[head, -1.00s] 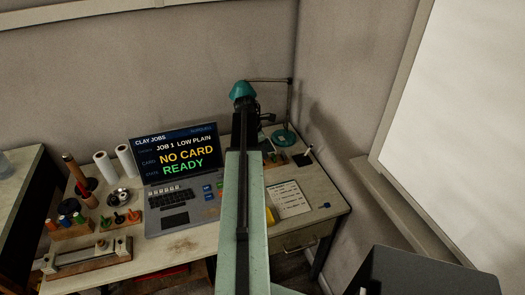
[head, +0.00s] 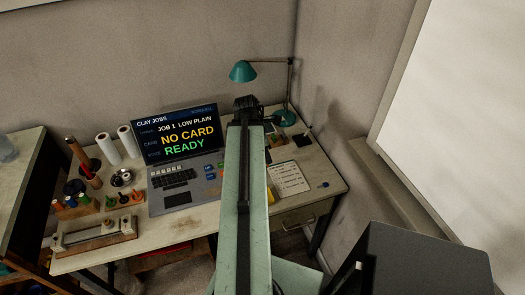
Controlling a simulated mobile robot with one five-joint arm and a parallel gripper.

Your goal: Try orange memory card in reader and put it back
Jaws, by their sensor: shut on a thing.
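My gripper (head: 246,104) is at the far end of my pale green arm, over the back of the desk, below the lamp shade. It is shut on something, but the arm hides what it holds. The laptop (head: 178,205) stands open left of the arm; its screen (head: 178,132) reads "JOB 1 LOW PLAIN", "NO CARD" and "READY". Small blue cards or labels (head: 209,171) show by its right edge. I cannot make out the orange memory card or the reader's slot for certain.
A teal lamp (head: 243,71) stands at the back right. A printed sheet (head: 288,179) lies right of my arm. Rolls (head: 127,140), spools and a wooden-ended roller device (head: 95,232) crowd the left. A dark box (head: 420,265) is at front right.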

